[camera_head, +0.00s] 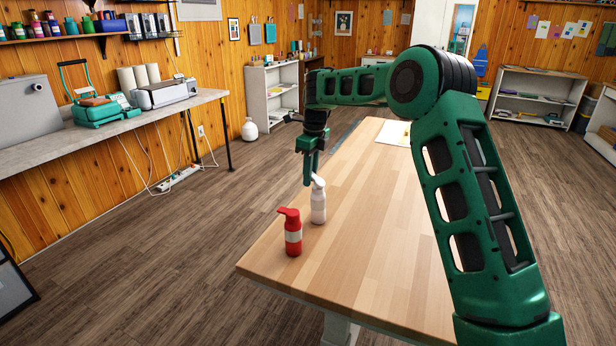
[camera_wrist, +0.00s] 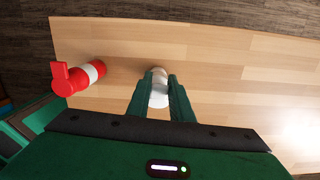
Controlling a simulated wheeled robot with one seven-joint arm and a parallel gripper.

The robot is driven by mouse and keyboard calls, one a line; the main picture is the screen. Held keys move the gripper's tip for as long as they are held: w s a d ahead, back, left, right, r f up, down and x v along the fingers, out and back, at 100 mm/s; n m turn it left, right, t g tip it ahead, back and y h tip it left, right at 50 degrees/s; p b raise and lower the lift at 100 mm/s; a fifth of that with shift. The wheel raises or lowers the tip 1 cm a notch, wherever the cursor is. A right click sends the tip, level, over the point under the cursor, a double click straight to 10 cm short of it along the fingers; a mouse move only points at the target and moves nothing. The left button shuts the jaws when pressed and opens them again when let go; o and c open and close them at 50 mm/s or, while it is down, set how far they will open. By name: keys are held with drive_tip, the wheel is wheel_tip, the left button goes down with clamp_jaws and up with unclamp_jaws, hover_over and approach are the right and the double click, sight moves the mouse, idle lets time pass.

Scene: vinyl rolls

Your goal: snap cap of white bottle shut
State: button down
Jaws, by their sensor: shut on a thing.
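The white bottle (camera_head: 318,205) stands upright on the wooden table near its left edge. Its white cap (camera_head: 318,181) looks tilted up at the top; whether it is fully open is too small to tell. My gripper (camera_head: 308,182) points down at the bottle's top, with its fingers beside the cap. In the wrist view the white bottle (camera_wrist: 159,98) shows between the two green fingers of my gripper (camera_wrist: 158,80), which are shut on its upper part. The fingers hide part of the bottle's sides.
A red bottle (camera_head: 292,236) with a white band and a red top jutting left stands on the table (camera_head: 375,250), nearer the front corner. It also shows in the wrist view (camera_wrist: 78,78). A white sheet (camera_head: 394,132) lies at the far end. The table's right part is clear.

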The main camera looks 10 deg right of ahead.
drive_tip(key=shift+f, duration=0.1)
idle(0.4)
drive_tip(key=c, duration=1.6)
unclamp_jaws()
drive_tip(key=shift+o, duration=0.2)
wheel_tip(320, 180, up, 11)
drive_tip(key=shift+s+d, duration=0.15)
drive_tip(key=shift+d, duration=0.1)
drive_tip(key=shift+f, duration=0.1)
